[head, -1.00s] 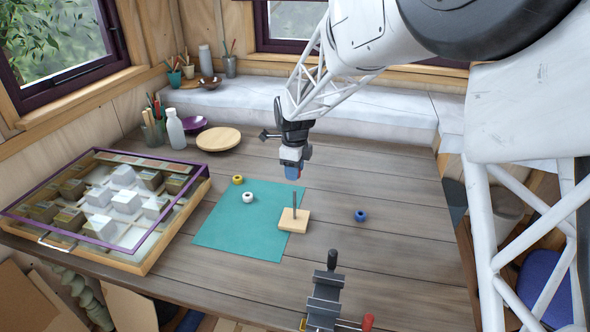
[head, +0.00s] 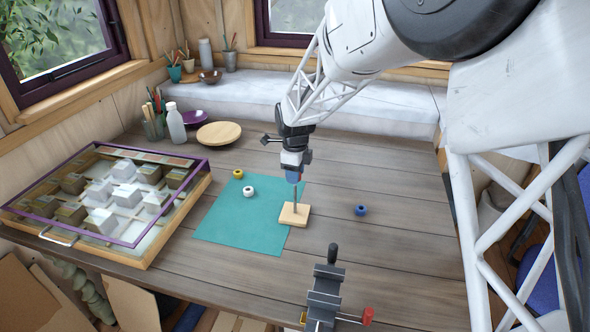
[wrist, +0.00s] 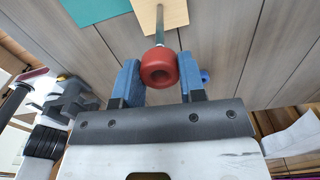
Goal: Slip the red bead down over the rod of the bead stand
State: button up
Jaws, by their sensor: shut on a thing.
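The red bead (wrist: 159,68) is held between the two blue fingertips of my gripper (wrist: 160,82), its hole facing the wrist camera. In the head view my gripper (head: 294,177) points down right over the bead stand, and its fingers hide most or all of the bead. The stand is a pale wooden block (head: 293,215) with a thin grey upright rod (head: 295,201). The rod's upper end meets the fingertips in the head view. In the wrist view the rod (wrist: 160,28) runs behind the bead; I cannot tell whether its tip is inside the hole.
A white bead (head: 249,191) and a yellow bead (head: 238,174) lie on the teal mat (head: 235,228). A blue bead (head: 361,210) lies right of the stand. A dark vise (head: 325,290) stands at the front, a glazed case (head: 110,200) at left.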

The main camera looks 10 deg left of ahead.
jog(key=shift+f, duration=2.1)
jog(key=o, duration=1)
jog(key=shift+r, duration=3.85)
jog(key=shift+d, duration=0.1)
